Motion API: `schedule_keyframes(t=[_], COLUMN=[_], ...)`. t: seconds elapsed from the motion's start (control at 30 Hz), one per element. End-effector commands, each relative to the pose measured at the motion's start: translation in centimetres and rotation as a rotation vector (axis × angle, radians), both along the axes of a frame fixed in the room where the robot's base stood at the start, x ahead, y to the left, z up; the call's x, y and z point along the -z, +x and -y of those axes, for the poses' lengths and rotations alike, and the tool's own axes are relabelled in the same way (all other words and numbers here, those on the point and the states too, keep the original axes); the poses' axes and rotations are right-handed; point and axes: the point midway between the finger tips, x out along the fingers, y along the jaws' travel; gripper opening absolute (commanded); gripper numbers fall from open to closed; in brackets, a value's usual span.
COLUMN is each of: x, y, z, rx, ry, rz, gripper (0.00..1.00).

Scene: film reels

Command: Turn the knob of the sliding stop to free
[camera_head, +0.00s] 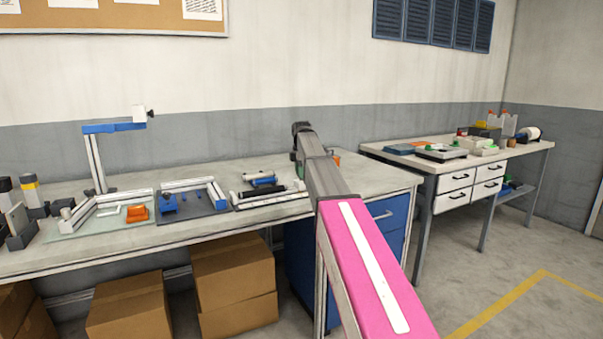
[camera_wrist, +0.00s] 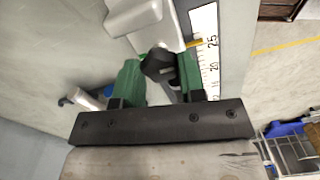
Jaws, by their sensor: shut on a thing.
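My gripper (camera_wrist: 160,72) shows in the wrist view with two green fingers closed on the black knob (camera_wrist: 158,62) of the sliding stop. The knob sits between the fingertips, and its mark or setting cannot be read. A pale grey block (camera_wrist: 134,14), which seems to belong to the stop, lies just beyond the knob. A white scale with black numbers (camera_wrist: 207,45) runs along the right side of the fingers. In the head view my arm reaches over the right end of the near bench and hides the knob and stop.
The near bench (camera_head: 360,181) holds a blue-and-white fixture (camera_head: 181,196), an orange block (camera_head: 137,213) and a black-and-white roller assembly (camera_head: 270,192) left of my arm. A second bench (camera_head: 372,148) with drawers stands at the right. Cardboard boxes (camera_head: 230,270) stand below the near bench.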

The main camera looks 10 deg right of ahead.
Motion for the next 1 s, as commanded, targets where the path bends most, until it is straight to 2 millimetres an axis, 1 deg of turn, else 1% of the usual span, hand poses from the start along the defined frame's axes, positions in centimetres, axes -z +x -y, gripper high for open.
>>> schedule_keyframes(t=[0.2, 0.23, 0.27, 0.3, 0.57, 0.67, 0.77, 0.83, 1.0], x=[-0.1, -0.1, -0.1, -0.1, 0.0, -0.4, -1.4, -2.5, -5.8], y=[0.1, 0.1, 0.1, 0.1, 0.0, 0.0, 0.1, 0.1, 0.2], z=[0.0, 0.0, 0.0, 0.0, 0.0, 0.0, 0.0, 0.0, 0.0], rx=[-0.001, -0.001, -0.001, -0.001, 0.0, 0.001, 0.001, 0.001, 0.0], ry=[0.0, 0.0, 0.0, 0.0, 0.0, 0.0, 0.0, 0.0, 0.0], rz=[0.002, 0.002, 0.002, 0.002, 0.001, 0.001, 0.001, 0.002, 0.002], gripper=[0.13, 0.4, 0.5, 0.62, 0.62, 0.62, 0.62, 0.62, 0.62])
